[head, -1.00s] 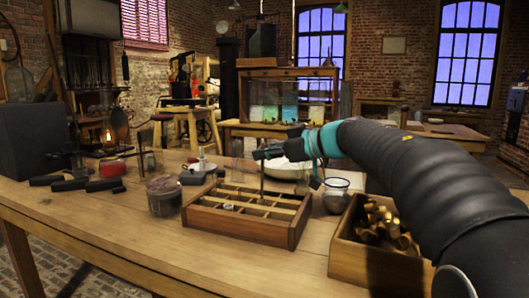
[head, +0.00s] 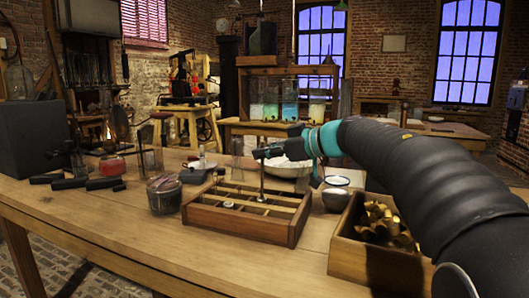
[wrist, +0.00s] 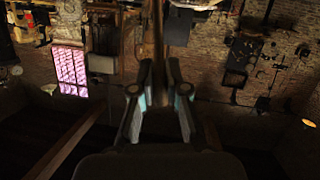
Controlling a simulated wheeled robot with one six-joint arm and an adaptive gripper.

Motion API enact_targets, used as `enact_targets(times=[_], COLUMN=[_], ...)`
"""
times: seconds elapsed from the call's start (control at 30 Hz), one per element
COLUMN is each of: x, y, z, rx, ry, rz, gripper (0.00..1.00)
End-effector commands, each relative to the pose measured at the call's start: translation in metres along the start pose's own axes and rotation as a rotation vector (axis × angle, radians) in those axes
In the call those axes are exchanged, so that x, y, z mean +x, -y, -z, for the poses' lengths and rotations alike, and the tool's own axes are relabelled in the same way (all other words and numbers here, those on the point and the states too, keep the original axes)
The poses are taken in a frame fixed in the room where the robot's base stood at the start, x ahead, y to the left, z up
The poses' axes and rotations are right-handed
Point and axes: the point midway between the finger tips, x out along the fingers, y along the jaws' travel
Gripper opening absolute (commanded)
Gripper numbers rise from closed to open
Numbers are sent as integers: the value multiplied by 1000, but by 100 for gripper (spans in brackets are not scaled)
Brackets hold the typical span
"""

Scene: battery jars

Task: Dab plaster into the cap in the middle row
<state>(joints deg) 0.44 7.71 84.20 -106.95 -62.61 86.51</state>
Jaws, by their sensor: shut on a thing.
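My gripper (head: 262,153) is shut on a thin upright tool (head: 262,178), whose lower end reaches down into the divided wooden tray (head: 240,228). I cannot tell whether the tool's tip touches anything there. A small pale cap (head: 228,204) sits in a compartment left of the tool. The tray's other contents are too small to make out. In the wrist view my gripper (wrist: 159,70) closes around a brown shaft (wrist: 158,35). A pale bowl (head: 290,170) stands behind the tray, partly hidden by my gripper.
A wooden box of brass pieces (head: 352,252) is at the front right. A lidded glass jar (head: 164,195) and dark cylinders (head: 104,184) are left. The table's front left is clear.

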Motion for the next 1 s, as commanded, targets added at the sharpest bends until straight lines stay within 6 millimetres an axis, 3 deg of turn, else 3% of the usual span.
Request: enact_targets(times=[1.0], x=[-13], y=[-8], z=[44], rx=[-2], ry=[0], rz=[0], gripper=[0])
